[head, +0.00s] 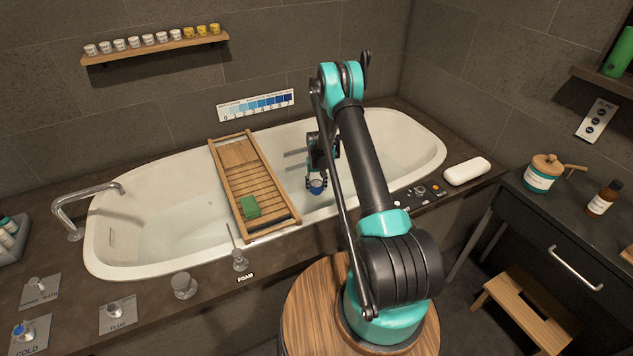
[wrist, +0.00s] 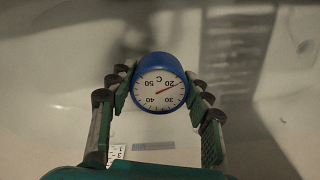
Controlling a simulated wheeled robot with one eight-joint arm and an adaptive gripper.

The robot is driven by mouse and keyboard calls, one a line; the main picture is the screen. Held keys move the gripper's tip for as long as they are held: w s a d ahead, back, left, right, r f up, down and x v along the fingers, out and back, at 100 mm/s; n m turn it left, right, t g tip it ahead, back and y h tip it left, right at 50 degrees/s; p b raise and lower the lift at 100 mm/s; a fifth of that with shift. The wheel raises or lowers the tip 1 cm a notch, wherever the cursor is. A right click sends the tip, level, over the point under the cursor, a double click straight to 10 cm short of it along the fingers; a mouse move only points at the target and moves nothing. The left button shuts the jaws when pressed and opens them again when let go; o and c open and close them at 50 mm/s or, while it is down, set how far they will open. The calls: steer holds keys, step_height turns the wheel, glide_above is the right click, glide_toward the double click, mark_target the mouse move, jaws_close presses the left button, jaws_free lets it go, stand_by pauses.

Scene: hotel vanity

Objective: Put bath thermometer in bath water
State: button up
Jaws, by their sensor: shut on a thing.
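The bath thermometer (wrist: 160,90) is a blue round body with a white dial marked in °C and a red needle. In the wrist view it sits between the two fingers of my gripper (wrist: 159,88), which is shut on it at its sides. In the head view the thermometer (head: 317,186) shows as a small blue shape under my gripper (head: 316,180), over the right part of the white bathtub (head: 425,160). The bath water (head: 375,165) looks clear and pale inside the tub. I cannot tell whether the thermometer touches the water.
A wooden bath tray (head: 236,155) with a green block (head: 250,207) lies across the tub left of my gripper. A tap (head: 85,200) stands at the left end. A white soap-like block (head: 467,171) lies on the right ledge. The tub's right end is free.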

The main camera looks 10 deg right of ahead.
step_height(320, 180, down, 9)
stand_by(0.7)
steer(key=o, duration=1.3)
steer(key=shift+r, duration=0.2)
step_height(320, 180, up, 12)
steer(key=shift+f, duration=0.1)
